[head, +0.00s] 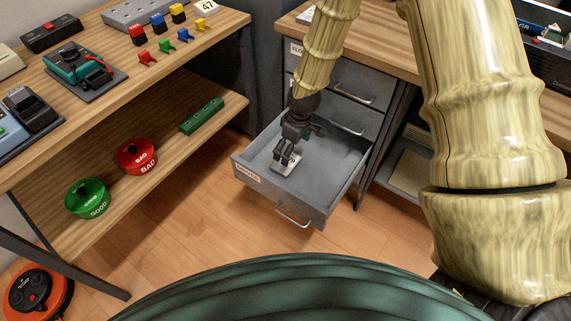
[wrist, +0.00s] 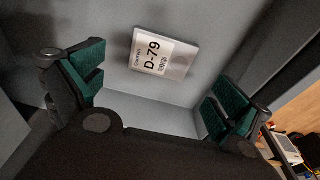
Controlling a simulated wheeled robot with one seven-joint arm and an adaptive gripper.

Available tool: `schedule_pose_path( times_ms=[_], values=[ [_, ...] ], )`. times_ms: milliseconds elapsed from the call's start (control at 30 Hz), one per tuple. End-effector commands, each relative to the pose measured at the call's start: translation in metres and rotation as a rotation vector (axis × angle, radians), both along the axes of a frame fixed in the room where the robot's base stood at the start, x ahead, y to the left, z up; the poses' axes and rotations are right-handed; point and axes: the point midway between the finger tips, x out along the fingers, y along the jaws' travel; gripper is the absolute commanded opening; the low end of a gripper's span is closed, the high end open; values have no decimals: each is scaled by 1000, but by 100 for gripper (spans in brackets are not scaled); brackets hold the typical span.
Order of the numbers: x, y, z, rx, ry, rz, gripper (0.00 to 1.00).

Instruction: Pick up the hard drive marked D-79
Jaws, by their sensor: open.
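The hard drive marked D-79 (wrist: 162,54) lies flat on the floor of an open grey drawer. In the wrist view its white label faces up, and the drive sits ahead of the fingers, between their lines. In the head view the drive (head: 284,166) shows as a small light plate partly covered by the fingers. My gripper (head: 286,157) reaches down into the drawer above it. In the wrist view my gripper (wrist: 152,98) has its two green-padded fingers wide apart with nothing between them. The drawer (head: 262,187) is pulled out from the cabinet.
Drawer walls surround my gripper closely. A wooden shelf unit (head: 160,158) at left carries a green bin (head: 88,199) and a red bin (head: 137,157) marked GOOD and BAD. A red round floor machine (head: 38,294) sits lower left. The floor between is clear.

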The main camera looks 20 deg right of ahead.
Motion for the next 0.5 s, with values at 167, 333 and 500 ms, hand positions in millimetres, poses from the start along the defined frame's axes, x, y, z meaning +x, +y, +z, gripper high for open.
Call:
schedule_pose_path(
  times_ms=[167, 333, 500],
  values=[
    [3, 3, -19, 0, 0, 1, 100],
    [4, 7, -29, 0, 0, 4, 100],
    [6, 12, -51, 0, 0, 5, 100]
  ],
)
